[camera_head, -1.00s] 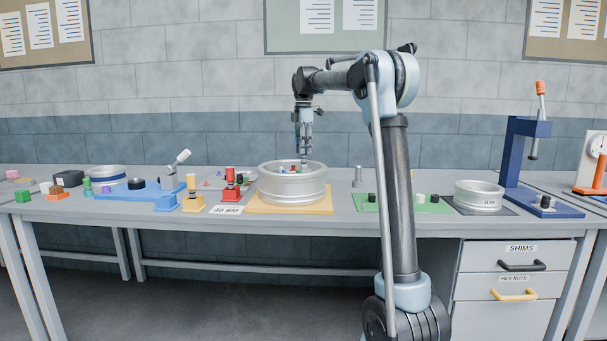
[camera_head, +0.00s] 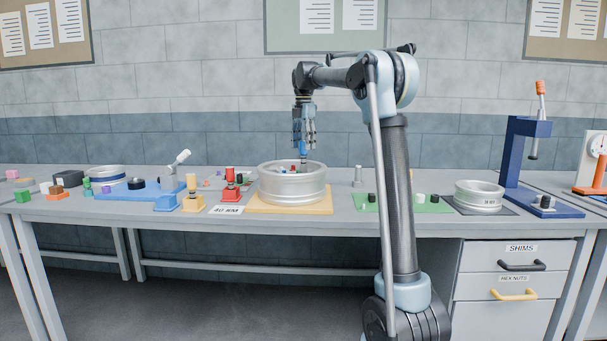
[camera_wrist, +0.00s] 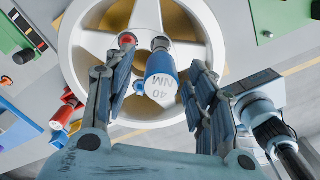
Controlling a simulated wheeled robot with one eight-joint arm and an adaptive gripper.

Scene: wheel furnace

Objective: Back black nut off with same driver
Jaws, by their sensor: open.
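The blue driver (camera_wrist: 162,82), its white end reading "40 NM", stands at the hub of the light-coloured wheel (camera_wrist: 82,42) in the wrist view. The head view shows the wheel (camera_head: 292,192) lying flat on a yellow board, with the blue driver (camera_head: 303,156) rising from it. My gripper (camera_wrist: 162,60) is open, a finger on either side of the driver. In the head view my gripper (camera_head: 304,142) is above the wheel. A red nut (camera_wrist: 127,39) shows by the left fingertip. I cannot make out the black nut at the hub; whatever is under the driver is hidden.
Red (camera_head: 230,182) and yellow (camera_head: 193,190) drivers stand in holders left of the wheel, near an empty blue holder (camera_head: 166,203). A green tray (camera_head: 405,204) with small black and white parts lies to the right. A blue press (camera_head: 525,160) stands at far right.

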